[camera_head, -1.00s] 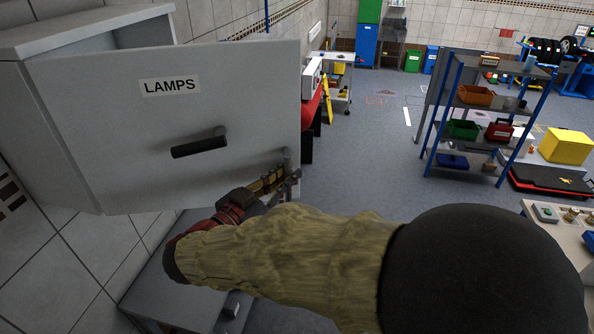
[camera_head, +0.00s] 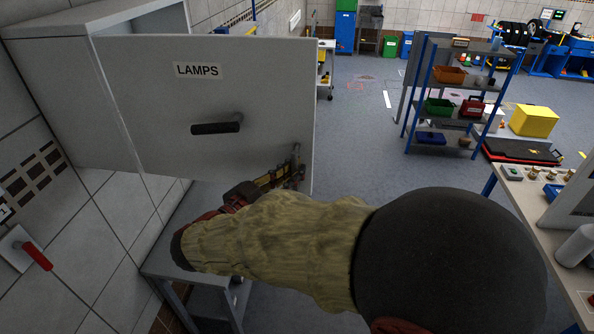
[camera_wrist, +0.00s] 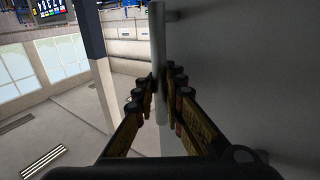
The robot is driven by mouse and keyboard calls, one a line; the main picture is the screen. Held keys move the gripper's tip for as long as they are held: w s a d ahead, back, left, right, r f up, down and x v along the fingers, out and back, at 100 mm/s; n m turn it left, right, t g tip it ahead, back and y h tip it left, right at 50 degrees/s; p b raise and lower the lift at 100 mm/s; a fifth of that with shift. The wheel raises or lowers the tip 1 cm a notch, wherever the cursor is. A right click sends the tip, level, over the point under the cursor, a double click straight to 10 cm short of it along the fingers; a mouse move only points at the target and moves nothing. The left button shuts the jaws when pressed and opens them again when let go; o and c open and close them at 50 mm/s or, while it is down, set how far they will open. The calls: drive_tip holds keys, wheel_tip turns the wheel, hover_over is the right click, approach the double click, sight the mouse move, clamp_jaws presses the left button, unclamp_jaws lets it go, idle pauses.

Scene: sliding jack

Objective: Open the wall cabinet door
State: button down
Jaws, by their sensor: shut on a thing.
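The grey wall cabinet (camera_head: 45,90) is at the upper left in the head view. Its door (camera_head: 150,130), with a LAMPS label (camera_head: 198,70) and a dark lever (camera_head: 216,126), stands swung out from the body. The door hides most of the interior. My gripper (camera_head: 297,168) is at the door's lower right corner. In the wrist view my gripper (camera_wrist: 160,88) is shut around a pale upright bar handle (camera_wrist: 157,45). The bar stands off the grey door panel (camera_wrist: 240,70) to its right.
A grey bench (camera_head: 205,290) stands below the cabinet. A red-handled wall switch (camera_head: 37,256) is at lower left. A blue-posted shelf rack (camera_head: 450,100) and a worktable (camera_head: 540,205) stand at right. The floor (camera_head: 350,150) between the door and rack is clear.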

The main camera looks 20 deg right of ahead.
idle(0.3)
drive_tip(key=c, duration=2)
unclamp_jaws()
drive_tip(key=shift+w+a, duration=0.1)
drive_tip(key=shift+o, duration=0.5)
drive_tip(key=v, duration=1.2)
